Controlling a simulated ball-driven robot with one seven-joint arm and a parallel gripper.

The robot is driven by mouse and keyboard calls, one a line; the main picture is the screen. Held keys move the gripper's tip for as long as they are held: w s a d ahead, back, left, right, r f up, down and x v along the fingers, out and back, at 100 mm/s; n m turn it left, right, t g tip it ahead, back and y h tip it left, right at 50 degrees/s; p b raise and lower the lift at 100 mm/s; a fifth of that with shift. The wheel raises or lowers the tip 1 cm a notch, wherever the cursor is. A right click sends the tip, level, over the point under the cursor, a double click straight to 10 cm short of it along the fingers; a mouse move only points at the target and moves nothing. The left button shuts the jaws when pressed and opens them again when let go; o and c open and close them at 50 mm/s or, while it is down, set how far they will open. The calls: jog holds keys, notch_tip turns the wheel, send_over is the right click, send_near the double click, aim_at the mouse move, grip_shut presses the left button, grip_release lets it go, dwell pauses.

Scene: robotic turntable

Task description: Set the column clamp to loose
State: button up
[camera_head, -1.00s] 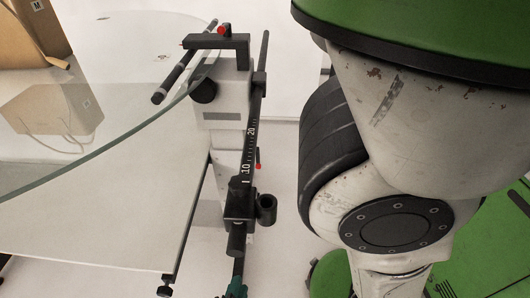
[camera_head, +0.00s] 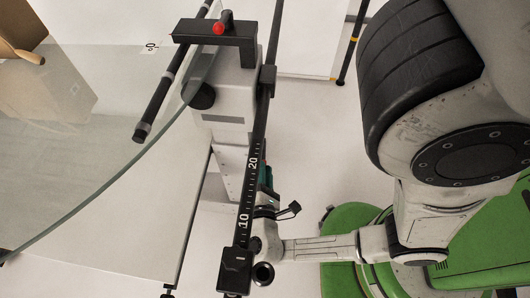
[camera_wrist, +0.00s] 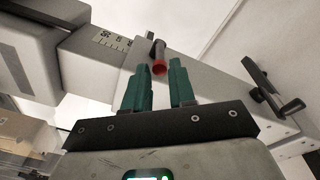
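A short dark lever with a red end (camera_wrist: 159,66), which looks like the column clamp, sticks out from the grey column (camera_wrist: 205,75) in the wrist view. My gripper (camera_wrist: 159,75) is open, with its two green fingers apart on either side of the red end. Whether a finger touches it, I cannot tell. In the head view my gripper (camera_head: 268,178) is partly hidden behind the black scale bar, beside the column. The red-ended lever is not visible there.
A black crank handle (camera_wrist: 273,92) stands right of my fingers in the wrist view. The black scale bar (camera_head: 252,165) and a bracket with a red knob (camera_head: 219,28) lie above. The glass turntable (camera_head: 90,150) fills the left.

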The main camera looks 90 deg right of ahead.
aim_at(264, 156)
jog(key=shift+w+d, duration=0.2)
jog(key=shift+d, duration=2.5)
jog(key=shift+c, duration=0.2)
grip_shut()
